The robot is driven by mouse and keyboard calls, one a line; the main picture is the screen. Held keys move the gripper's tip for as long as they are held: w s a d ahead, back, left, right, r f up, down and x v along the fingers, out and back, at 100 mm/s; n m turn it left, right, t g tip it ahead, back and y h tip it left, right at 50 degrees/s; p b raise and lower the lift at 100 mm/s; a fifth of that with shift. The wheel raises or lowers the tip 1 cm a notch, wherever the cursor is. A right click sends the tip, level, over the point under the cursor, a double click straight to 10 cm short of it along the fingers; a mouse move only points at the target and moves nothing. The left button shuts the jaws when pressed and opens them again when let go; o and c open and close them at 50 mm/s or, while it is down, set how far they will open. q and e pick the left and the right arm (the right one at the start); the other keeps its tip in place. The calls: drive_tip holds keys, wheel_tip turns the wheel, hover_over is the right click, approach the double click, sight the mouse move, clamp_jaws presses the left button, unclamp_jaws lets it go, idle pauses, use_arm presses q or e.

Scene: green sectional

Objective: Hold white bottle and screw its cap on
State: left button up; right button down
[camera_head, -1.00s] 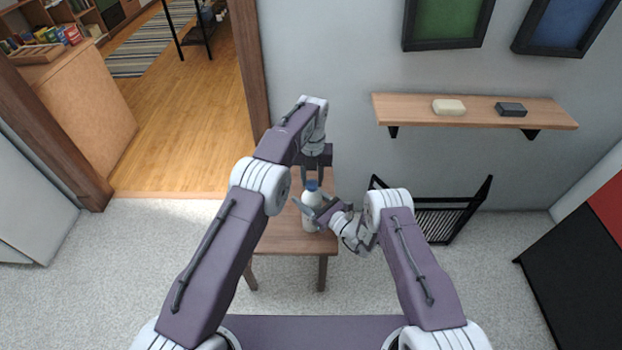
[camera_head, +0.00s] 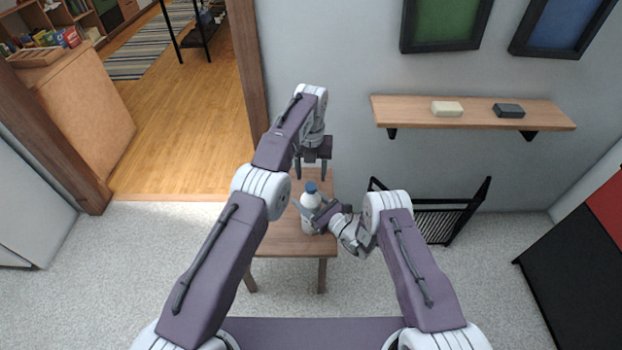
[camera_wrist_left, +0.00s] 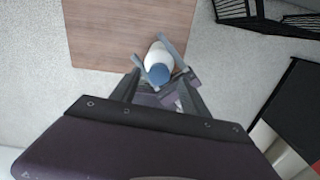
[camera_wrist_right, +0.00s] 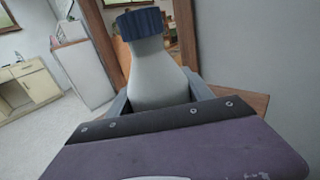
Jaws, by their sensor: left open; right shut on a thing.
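The white bottle (camera_head: 311,205) stands upright on the small wooden table (camera_head: 280,240). Its blue cap (camera_head: 311,187) sits on the bottle's neck, and the cap also shows large in the right wrist view (camera_wrist_right: 140,23). How tightly it sits cannot be told. My right gripper (camera_head: 311,213) is shut around the bottle's body from the right. My left gripper (camera_head: 312,172) points down, open and empty, above and beyond the cap, apart from it. In the left wrist view the cap (camera_wrist_left: 158,75) lies just past the open fingers (camera_wrist_left: 160,92).
A wall shelf (camera_head: 470,113) with a cream block (camera_head: 447,109) and a dark block (camera_head: 508,111) is at the right. A black rack (camera_head: 445,215) stands below it. A doorway frame (camera_head: 245,80) is at the left. The tabletop around the bottle looks clear.

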use_arm(q)
drive_tip(key=shift+s+r, duration=0.1)
drive_tip(key=shift+r, duration=0.3)
drive_tip(key=shift+c, duration=0.2)
